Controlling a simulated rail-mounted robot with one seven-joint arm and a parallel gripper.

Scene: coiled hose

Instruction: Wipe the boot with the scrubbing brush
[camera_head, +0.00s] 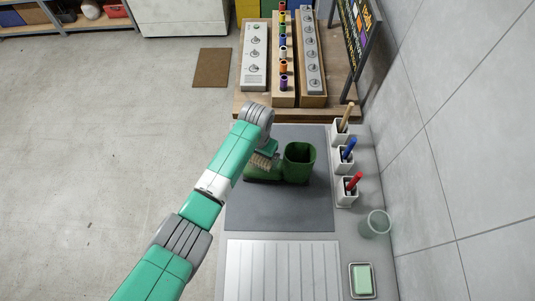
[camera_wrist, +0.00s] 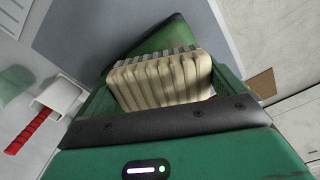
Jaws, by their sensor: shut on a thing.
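A green rubber boot (camera_head: 301,158) stands upright on a dark grey mat (camera_head: 270,209), its shaft opening up and its toe pointing left. My gripper (camera_head: 268,148) is low over the toe, shut on the scrubbing brush (camera_head: 261,161). The brush has pale tan bristles, which show just above or against the toe; I cannot tell whether they touch. In the wrist view the bristle block of the brush (camera_wrist: 165,82) fills the space between my fingers (camera_wrist: 163,105), with green of the boot (camera_wrist: 168,38) behind it. The brush's back is mostly hidden by my gripper.
White holders with a wooden, a blue and a red handle (camera_head: 348,188) stand right of the mat. A clear tumbler (camera_head: 375,224) and a soap dish (camera_head: 362,281) are nearer. A ribbed board (camera_head: 282,271) lies in front. Boxes with knobs (camera_head: 254,58) stand behind. The wall closes the right side.

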